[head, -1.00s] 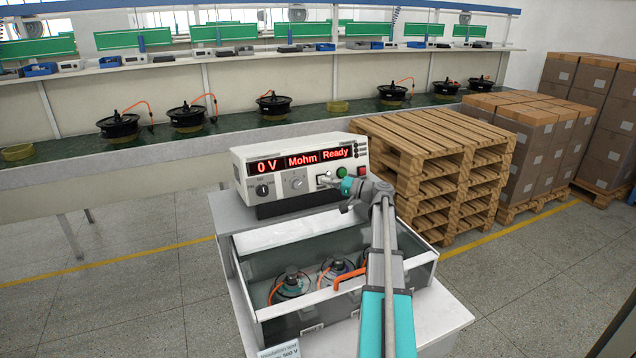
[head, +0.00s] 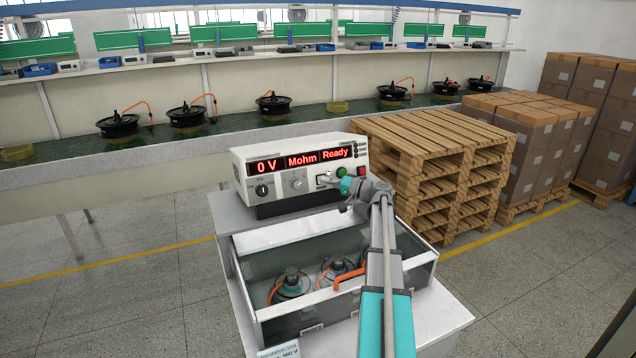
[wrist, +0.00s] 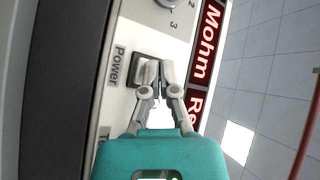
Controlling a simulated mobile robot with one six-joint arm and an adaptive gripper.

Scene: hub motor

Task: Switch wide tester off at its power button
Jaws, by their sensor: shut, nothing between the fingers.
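The wide tester (head: 296,167) is a white box at the back of the cart, its red display lit with "0 V", "Mohm" and "Ready". In the wrist view its front panel (wrist: 119,119) appears turned sideways. In the head view my gripper (head: 328,182) is in front of the panel's right half, and the power button is hard to make out there.
A green button (head: 341,171) and a red button (head: 361,170) sit right of my fingers on the panel. A glass-sided box (head: 258,328) with motors and an orange handle (head: 350,275) stands in front of the tester. Pallets (head: 425,150) are stacked to the right.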

